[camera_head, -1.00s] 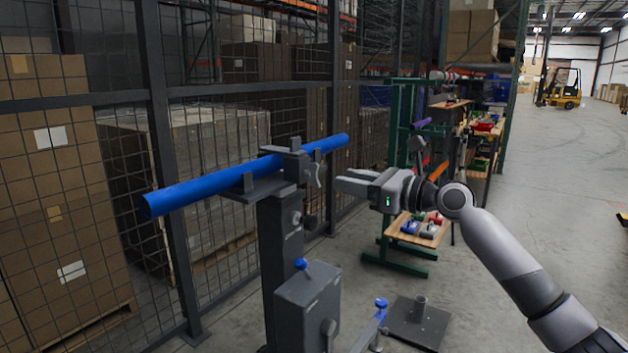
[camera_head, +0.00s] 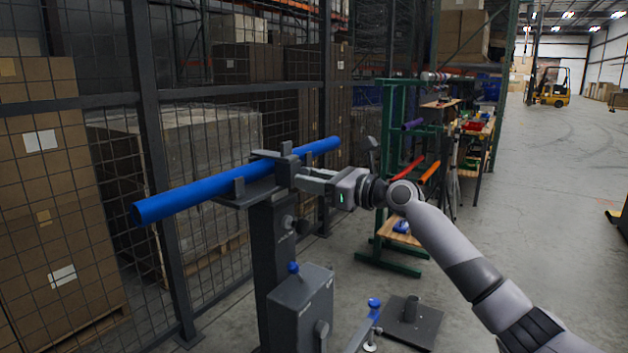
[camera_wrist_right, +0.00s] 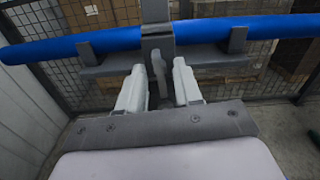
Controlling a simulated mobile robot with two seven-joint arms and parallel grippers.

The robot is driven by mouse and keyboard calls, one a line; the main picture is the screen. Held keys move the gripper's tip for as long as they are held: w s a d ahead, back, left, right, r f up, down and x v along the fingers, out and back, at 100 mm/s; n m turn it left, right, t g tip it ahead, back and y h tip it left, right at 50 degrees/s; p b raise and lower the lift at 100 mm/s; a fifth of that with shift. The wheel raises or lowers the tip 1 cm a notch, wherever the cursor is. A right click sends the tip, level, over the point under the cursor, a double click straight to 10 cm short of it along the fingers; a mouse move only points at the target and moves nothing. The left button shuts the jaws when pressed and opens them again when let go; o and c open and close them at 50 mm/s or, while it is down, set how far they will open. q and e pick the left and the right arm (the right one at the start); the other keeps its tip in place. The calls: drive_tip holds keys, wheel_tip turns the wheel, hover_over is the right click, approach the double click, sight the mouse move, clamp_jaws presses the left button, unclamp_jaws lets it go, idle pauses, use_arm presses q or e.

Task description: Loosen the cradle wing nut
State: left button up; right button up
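A blue tube (camera_head: 170,203) lies in a grey cradle (camera_head: 252,188) on top of a dark post (camera_head: 272,240), under a clamp block (camera_head: 288,163). My right gripper (camera_head: 308,180) reaches the clamp from the right. In the right wrist view its fingers (camera_wrist_right: 159,72) stand apart, one on each side of the grey wing nut (camera_wrist_right: 160,82). Gaps show between the nut and the fingers, so the gripper is open. In the head view the fingers hide most of the nut. My left gripper is not in view.
A grey box (camera_head: 300,305) with blue-topped knobs is mounted low on the post. A wire mesh fence (camera_head: 150,130) runs behind the tube. A green rack (camera_head: 388,235) stands behind my right arm, and a flat base plate (camera_head: 412,322) lies on the floor.

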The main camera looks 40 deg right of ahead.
clamp_jaws()
drive_tip(key=shift+n, duration=0.3)
